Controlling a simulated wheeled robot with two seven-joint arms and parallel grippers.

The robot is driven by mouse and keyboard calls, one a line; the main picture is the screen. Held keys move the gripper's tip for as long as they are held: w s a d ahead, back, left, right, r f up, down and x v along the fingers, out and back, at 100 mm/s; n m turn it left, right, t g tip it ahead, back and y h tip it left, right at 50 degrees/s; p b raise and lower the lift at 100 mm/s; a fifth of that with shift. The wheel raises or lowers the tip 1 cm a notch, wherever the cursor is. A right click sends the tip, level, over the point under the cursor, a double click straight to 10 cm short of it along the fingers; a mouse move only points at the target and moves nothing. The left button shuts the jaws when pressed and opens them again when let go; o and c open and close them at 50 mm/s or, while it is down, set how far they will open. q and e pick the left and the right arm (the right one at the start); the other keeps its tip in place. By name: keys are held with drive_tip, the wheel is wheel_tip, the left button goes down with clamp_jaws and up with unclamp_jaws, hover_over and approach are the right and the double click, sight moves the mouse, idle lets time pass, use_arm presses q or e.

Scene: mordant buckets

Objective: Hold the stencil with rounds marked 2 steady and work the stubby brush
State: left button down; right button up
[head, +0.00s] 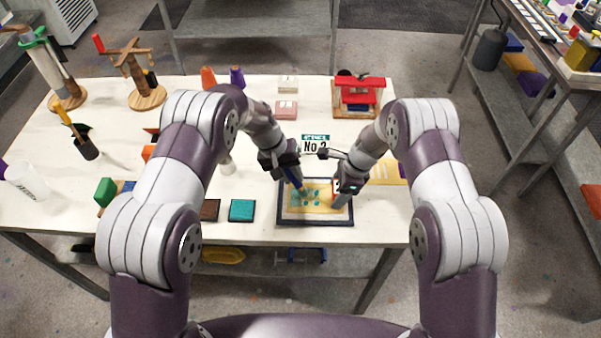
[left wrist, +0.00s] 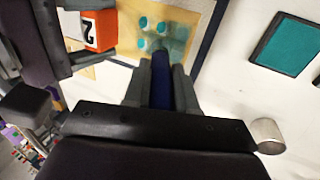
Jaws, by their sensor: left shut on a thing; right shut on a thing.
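The stencil (head: 296,209) is a tan sheet with round openings showing teal, lying in a dark-framed tray (head: 315,222). In the left wrist view the stencil (left wrist: 122,40) carries an orange and white block marked 2 (left wrist: 90,30). My right gripper (head: 341,197) is shut at the stencil's right side, on this block; its fingers show beside it in the left wrist view. My left gripper (head: 294,180) is shut on the stubby brush (head: 297,184), whose blue handle (left wrist: 162,82) slants down to the stencil.
A teal pad (head: 241,210) and a brown pad (head: 209,210) lie left of the tray. A No 2 sign (head: 315,144) stands behind it. A red press-like stand (head: 359,84) is at the back right. A white cup (head: 26,181) stands far left.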

use_arm(q)
drive_tip(key=shift+a, duration=0.85)
drive_tip(key=shift+r, duration=0.1)
drive_tip(key=shift+r, duration=2.9)
drive_tip(key=shift+r, duration=1.5)
wheel_tip(320, 180, down, 8)
drive_tip(key=s, duration=0.1)
drive_tip(key=shift+s, duration=0.3)
